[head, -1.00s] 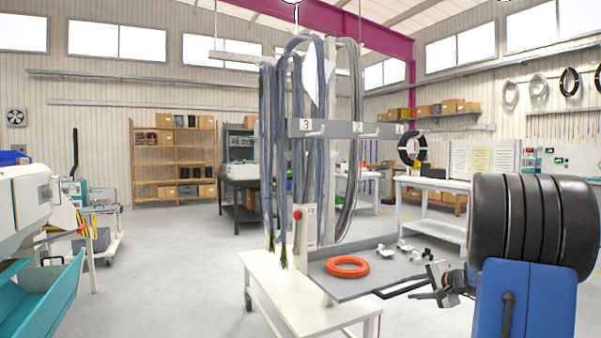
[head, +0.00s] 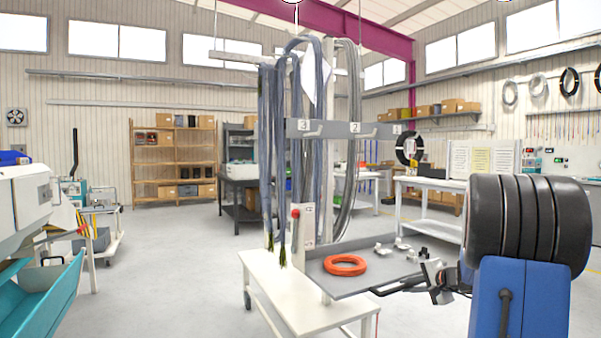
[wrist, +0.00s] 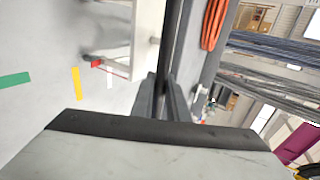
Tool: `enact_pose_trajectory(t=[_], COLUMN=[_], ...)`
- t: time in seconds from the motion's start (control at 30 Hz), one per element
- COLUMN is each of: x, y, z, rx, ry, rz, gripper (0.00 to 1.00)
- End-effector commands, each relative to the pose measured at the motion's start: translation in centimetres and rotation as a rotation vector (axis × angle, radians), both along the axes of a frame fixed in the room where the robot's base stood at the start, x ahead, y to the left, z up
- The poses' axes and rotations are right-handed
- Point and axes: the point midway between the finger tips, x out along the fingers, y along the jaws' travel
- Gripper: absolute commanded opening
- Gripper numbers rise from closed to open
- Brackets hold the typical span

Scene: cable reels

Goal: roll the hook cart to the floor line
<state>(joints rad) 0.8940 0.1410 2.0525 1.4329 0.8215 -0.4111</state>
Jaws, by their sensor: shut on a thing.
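The hook cart (head: 290,296) has a white base, a grey tray and a grey upright rail with numbered hooks. Bundles of blue-grey and grey cable hang from it. Its black handle (head: 393,289) sticks out on the right. My gripper (head: 428,280) is shut on this handle. In the wrist view the dark handle bar (wrist: 174,35) runs down between the fingers of my gripper (wrist: 163,98). I cannot tell which is the floor line.
An orange cable ring (head: 344,264) and small white parts lie on the cart's tray. A teal-and-white machine (head: 30,240) stands at the left, with a trolley (head: 105,235) behind it. A white workbench (head: 428,228) stands behind on the right. Open floor lies left of the cart.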

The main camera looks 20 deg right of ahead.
Motion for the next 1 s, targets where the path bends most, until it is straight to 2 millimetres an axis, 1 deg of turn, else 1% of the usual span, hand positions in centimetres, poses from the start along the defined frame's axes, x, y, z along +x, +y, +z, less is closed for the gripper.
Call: enact_pose_trajectory(t=[1.0], x=[7.4], y=[0.6], z=[0.0], rx=[0.0], ry=[0.0], rz=[0.001], gripper=[0.0])
